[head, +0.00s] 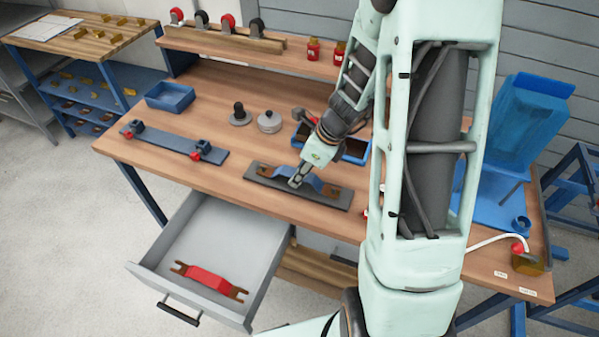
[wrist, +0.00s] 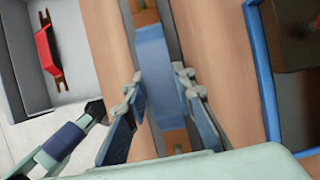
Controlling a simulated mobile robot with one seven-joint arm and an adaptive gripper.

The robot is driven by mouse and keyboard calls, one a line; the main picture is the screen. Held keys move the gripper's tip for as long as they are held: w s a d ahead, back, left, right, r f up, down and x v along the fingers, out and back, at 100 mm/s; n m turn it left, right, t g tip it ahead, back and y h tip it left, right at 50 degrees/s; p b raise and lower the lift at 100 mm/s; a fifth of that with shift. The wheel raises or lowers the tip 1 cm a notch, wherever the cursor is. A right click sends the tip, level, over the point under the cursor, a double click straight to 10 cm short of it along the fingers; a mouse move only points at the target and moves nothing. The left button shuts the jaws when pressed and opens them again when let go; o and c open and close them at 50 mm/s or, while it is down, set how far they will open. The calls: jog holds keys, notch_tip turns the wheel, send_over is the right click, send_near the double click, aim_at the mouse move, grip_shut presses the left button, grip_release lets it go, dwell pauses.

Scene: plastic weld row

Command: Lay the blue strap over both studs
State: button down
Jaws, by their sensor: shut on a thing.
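The blue strap (head: 317,183), with brown ends, is at a dark plate (head: 341,201) on the wooden bench. My gripper (head: 296,181) is shut on the strap's raised blue middle. In the wrist view the blue strap (wrist: 155,75) runs lengthwise between the fingers of my gripper (wrist: 160,98), along the dark plate (wrist: 174,20). I cannot make out the studs. I cannot tell whether the strap's ends touch the plate.
An open grey drawer (head: 205,236) below the bench holds a red strap (head: 208,279). A blue plate with clamps (head: 165,139) lies to the left. A blue tray (head: 170,97) and knobbed weights (head: 269,122) stand behind; a blue bin (head: 354,151) is close behind my gripper.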

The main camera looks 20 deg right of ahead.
jog(key=c, duration=1.1)
grip_release()
jog(key=shift+c, duration=0.2)
jog(key=shift+r, duration=0.1)
notch_tip(320, 180, up, 7)
jog(key=p, duration=0.6)
jog(key=shift+p, duration=0.4)
